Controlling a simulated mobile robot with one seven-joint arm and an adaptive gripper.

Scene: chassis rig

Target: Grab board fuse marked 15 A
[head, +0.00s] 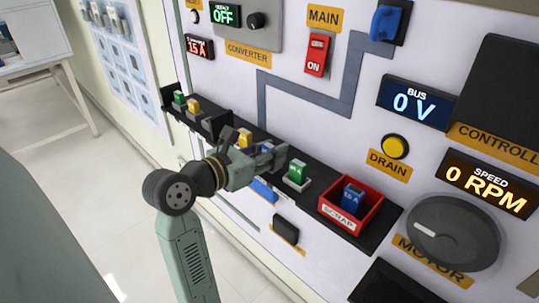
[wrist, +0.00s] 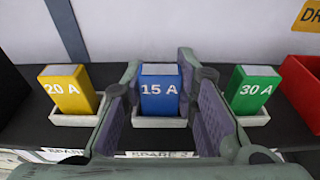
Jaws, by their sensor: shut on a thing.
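A blue board fuse marked 15 A (wrist: 160,92) stands upright in a white holder (wrist: 159,122) on the black shelf. My gripper (wrist: 160,84) has one finger on each side of it and is shut on it. The fuse still sits in its holder. Another blue fuse marked 15 A (head: 352,197) lies in the red scrap bin (head: 345,221).
A yellow 20 A fuse (wrist: 68,90) stands close to the left and a green 30 A fuse (wrist: 251,90) close to the right. The red bin's wall (wrist: 304,92) is further right. A panel with a red main switch (head: 317,54) rises behind the shelf.

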